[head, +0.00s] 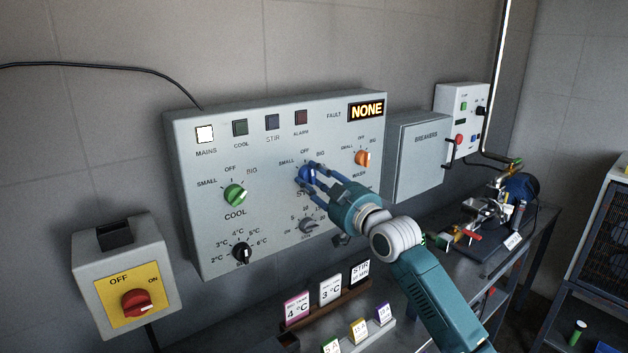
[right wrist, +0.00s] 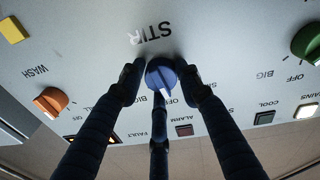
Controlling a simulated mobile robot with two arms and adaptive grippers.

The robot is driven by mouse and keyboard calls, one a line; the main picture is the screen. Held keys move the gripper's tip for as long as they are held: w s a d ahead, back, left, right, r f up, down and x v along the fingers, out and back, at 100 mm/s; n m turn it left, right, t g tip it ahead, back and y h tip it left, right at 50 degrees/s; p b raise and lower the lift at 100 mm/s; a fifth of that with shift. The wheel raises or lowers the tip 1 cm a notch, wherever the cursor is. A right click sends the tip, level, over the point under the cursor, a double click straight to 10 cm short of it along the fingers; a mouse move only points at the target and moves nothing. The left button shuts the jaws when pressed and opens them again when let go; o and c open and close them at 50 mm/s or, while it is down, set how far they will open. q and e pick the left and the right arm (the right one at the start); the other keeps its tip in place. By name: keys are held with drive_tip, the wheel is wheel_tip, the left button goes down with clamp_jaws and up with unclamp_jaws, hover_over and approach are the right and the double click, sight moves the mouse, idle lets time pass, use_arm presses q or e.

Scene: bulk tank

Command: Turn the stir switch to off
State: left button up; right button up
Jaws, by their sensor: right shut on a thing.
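The blue stir knob (head: 304,173) is on the grey control panel (head: 290,130), between the SMALL, OFF and BIG marks. My right gripper (head: 311,182) is shut on it, its dark fingers around the knob. In the right wrist view, upside down, the knob (right wrist: 160,72) sits between the fingertips (right wrist: 160,86). The STIR lamp (head: 272,122) is dark. My left gripper is not in view.
A green COOL knob (head: 235,194), orange WASH knob (head: 363,158), grey knob (head: 309,225) and black temperature knob (head: 241,252) surround it. The MAINS lamp (head: 205,134) is lit; the display (head: 366,111) reads NONE. A red mains switch (head: 137,303) is lower left. Cards stand below.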

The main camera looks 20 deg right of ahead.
drive_tip(key=o, duration=1.1)
drive_tip(key=shift+a+f, duration=0.1)
drive_tip(key=shift+f, duration=0.1)
drive_tip(key=shift+o, duration=0.2)
drive_tip(key=shift+r, duration=0.1)
drive_tip(key=v, duration=1.2)
drive_tip(key=shift+m+g+y, duration=0.4)
drive_tip(key=shift+m+g, duration=0.1)
drive_tip(key=shift+m, duration=0.4)
drive_tip(key=p+x, duration=0.4)
drive_tip(key=p, duration=0.1)
drive_tip(key=p+x, duration=0.4)
drive_tip(key=d+r+p+x, duration=0.1)
drive_tip(key=p+x, duration=0.3)
drive_tip(key=p, duration=0.1)
drive_tip(key=shift+w+p, duration=0.15)
drive_tip(key=shift+p, duration=0.2)
